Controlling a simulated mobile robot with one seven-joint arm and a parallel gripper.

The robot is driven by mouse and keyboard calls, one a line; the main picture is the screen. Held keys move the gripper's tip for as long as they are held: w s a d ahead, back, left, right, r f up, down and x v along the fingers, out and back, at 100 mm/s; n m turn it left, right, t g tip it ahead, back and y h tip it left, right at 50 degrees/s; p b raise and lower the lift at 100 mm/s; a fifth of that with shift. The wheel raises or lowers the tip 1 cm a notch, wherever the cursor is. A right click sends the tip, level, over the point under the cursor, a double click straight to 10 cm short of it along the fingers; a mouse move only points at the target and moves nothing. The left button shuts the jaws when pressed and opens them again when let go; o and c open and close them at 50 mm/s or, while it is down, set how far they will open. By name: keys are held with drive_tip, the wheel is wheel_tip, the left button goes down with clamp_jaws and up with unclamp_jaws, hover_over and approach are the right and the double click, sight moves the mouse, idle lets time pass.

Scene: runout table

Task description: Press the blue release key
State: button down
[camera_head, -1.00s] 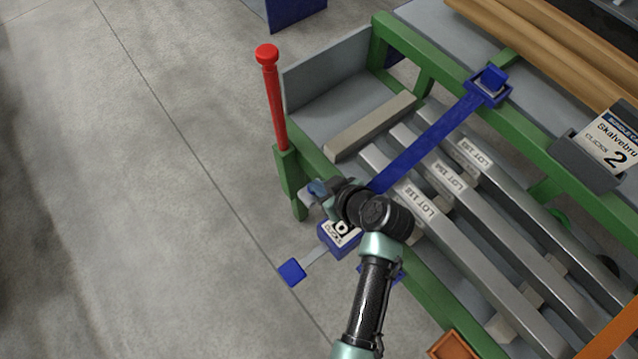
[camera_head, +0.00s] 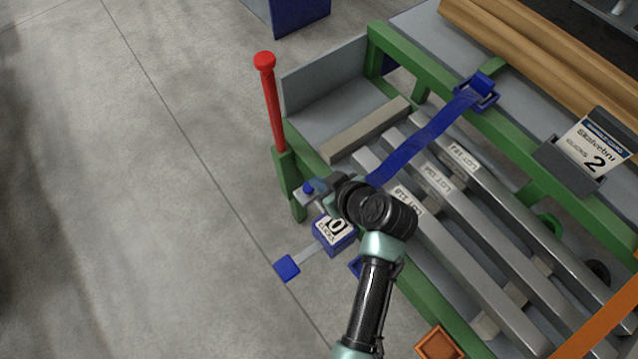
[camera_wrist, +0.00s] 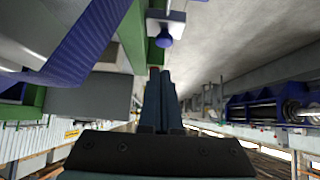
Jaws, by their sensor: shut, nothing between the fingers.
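The blue release key is a small round knob (camera_wrist: 164,40) under a pale bracket in the wrist view, just beyond my fingertips. A small blue spot that looks like this key (camera_head: 308,188) shows at the table's near left corner in the head view. My gripper (camera_wrist: 160,73) is shut and empty, its dark fingers together and pointing at the key, with a gap visible in the wrist view. In the head view my wrist hides the fingertips. The blue ratchet box (camera_head: 337,238) below shows 0.
Grey lot-labelled bars (camera_head: 440,185) lie on the green-framed table (camera_head: 405,45). A red-topped post (camera_head: 270,100) stands at its left corner. A blue-ended lever (camera_head: 287,268) sticks out over the floor. A card reading 2 (camera_head: 590,150) is at right. Floor at left is clear.

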drive_tip(key=v, duration=0.7)
drive_tip(key=shift+r+p, duration=0.2)
drive_tip(key=shift+p, duration=0.2)
drive_tip(key=shift+d, duration=0.1)
drive_tip(key=shift+w, duration=0.1)
